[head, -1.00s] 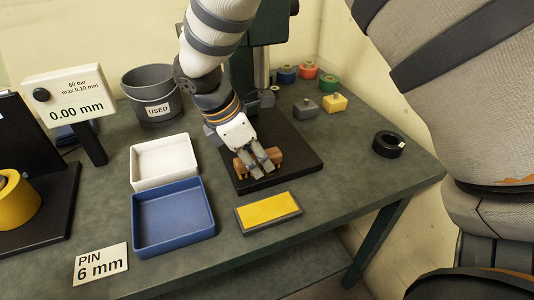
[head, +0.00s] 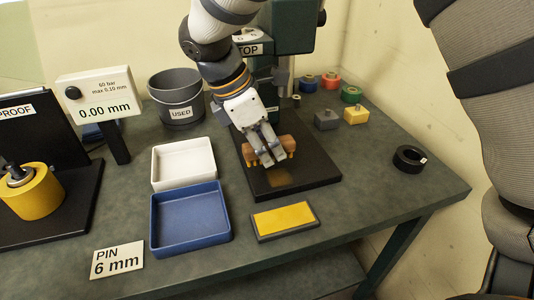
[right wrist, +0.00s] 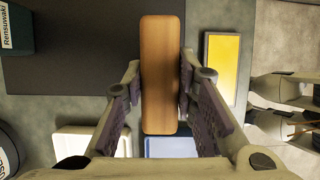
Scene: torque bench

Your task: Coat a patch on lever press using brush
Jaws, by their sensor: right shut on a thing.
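My right gripper (head: 268,152) is shut on the brush (head: 288,145), a wooden block with orange-brown bristles under it. In the right wrist view the brush's wooden back (right wrist: 162,75) lies between the two fingers. The brush is over the black base plate (head: 310,165) of the lever press (head: 292,38), a dark green machine at the back. A faint brownish patch (head: 279,180) shows on the plate just in front of the brush; I cannot tell whether it is coating or reflection. Whether the bristles touch the plate is unclear.
A yellow pad in a grey tray (head: 284,220) lies in front of the plate. A white tray (head: 183,163) and a blue tray (head: 190,218) are to the left. A grey USED bin (head: 178,97), a gauge (head: 95,95) and a black ring (head: 409,159) stand around. The right front bench is clear.

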